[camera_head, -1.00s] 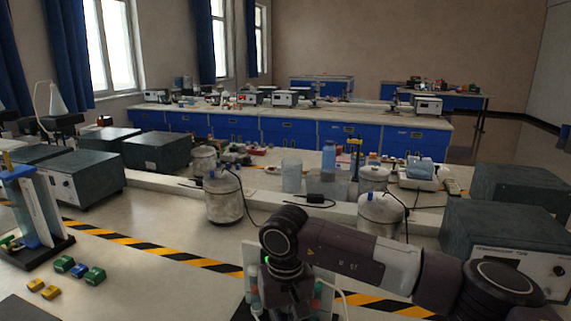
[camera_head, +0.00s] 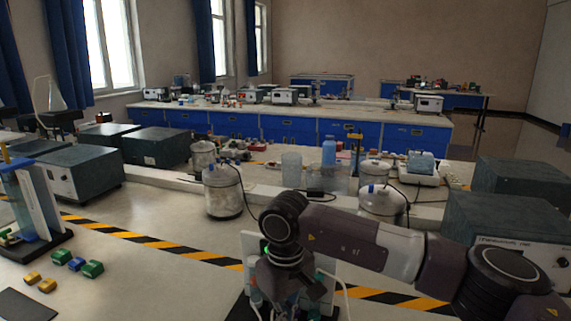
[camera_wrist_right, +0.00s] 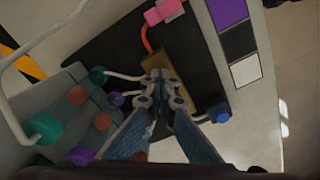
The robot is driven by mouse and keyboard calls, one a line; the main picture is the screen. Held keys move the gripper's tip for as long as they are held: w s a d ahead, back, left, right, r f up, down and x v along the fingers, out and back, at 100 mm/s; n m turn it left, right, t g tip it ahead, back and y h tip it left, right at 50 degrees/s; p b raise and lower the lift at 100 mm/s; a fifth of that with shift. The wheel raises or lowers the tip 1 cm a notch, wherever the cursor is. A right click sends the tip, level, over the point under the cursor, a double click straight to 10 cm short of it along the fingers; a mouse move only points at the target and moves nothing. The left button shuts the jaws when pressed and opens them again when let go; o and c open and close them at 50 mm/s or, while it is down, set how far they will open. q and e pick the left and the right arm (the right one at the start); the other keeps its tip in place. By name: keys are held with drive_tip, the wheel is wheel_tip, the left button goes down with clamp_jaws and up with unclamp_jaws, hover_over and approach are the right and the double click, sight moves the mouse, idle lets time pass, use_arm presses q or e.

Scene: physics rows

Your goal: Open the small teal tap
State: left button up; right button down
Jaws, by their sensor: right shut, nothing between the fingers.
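My right gripper (camera_wrist_right: 160,88) is shut and empty, its fingertips together over a gold block (camera_wrist_right: 182,94) on a dark plate. Two teal round pieces are left of it in the right wrist view: a smaller one (camera_wrist_right: 98,76) and a larger one (camera_wrist_right: 43,128), beside pale tubes. The smaller looks like the small teal tap; I cannot tell whether it is open. The fingertips are apart from both. In the head view, my right wrist hides most of this apparatus. My left gripper is not in view.
Orange and purple round pieces (camera_wrist_right: 117,98) crowd the left. A pink piece (camera_wrist_right: 165,12) is at the top, and a blue knob (camera_wrist_right: 222,115) is right of the fingers. Loose coloured blocks (camera_head: 92,269) lie on the bench at left. A grey box (camera_head: 510,240) stands at right.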

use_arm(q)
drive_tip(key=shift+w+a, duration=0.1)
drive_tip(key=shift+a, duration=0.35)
use_arm(e)
drive_tip(key=c, duration=2.5)
unclamp_jaws()
drive_tip(key=shift+r, duration=0.1)
drive_tip(key=shift+r+p, duration=0.85)
drive_tip(key=shift+r, duration=0.7)
drive_tip(key=shift+r+p, duration=0.65)
drive_tip(key=shift+r, duration=0.65)
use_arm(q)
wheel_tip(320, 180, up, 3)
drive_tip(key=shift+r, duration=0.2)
use_arm(e)
drive_tip(key=shift+r, duration=0.6)
